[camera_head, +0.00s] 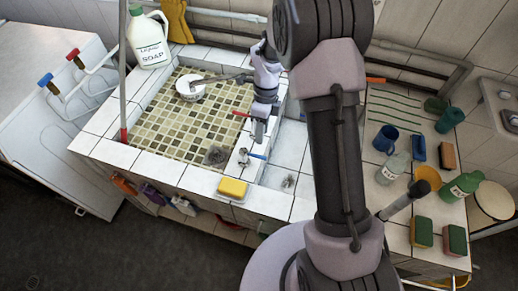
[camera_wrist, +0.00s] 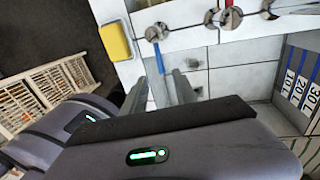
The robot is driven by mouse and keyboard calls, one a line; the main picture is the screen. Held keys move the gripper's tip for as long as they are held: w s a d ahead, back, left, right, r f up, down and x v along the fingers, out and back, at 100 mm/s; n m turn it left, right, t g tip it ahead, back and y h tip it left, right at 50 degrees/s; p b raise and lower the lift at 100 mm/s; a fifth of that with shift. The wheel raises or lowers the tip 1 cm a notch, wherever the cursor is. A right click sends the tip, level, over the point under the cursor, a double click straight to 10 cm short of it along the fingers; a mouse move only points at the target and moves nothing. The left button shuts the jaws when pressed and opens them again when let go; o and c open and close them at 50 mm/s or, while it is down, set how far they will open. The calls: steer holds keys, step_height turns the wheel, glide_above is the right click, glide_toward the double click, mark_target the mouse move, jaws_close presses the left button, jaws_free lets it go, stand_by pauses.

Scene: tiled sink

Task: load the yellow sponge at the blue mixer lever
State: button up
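The yellow sponge (camera_head: 232,188) lies flat on the white tiled front ledge of the sink. In the wrist view the sponge (camera_wrist: 115,41) is to the left of the blue mixer lever (camera_wrist: 158,62), apart from it. In the head view the blue lever (camera_head: 257,156) sticks out from a metal fitting above and right of the sponge. My gripper (camera_head: 257,138) points down near the levers, over the tiled ledge. In the wrist view its fingers (camera_wrist: 166,70) are apart with nothing held between them. The blue lever's end is close to the fingertips; contact cannot be told.
A red lever (camera_head: 242,114) sits on another fitting close to my gripper. The mosaic basin (camera_head: 165,130) holds a white round dish (camera_head: 190,88). A soap jug (camera_head: 148,40) stands at the back left. Bottles, cups and other sponges crowd the right counter (camera_head: 396,236).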

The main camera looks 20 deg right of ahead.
mark_target(254, 155)
steer(key=f, duration=0.3)
steer(key=s+f+b, duration=0.1)
steer(key=f, duration=0.2)
steer(key=a+f, duration=0.1)
steer(key=f, duration=0.2)
steer(key=shift+s+f+b, duration=0.1)
steer(key=shift+s+b, duration=0.15)
steer(key=shift+b, duration=0.05)
steer(key=shift+c, duration=0.2)
jaws_close()
stand_by(0.5)
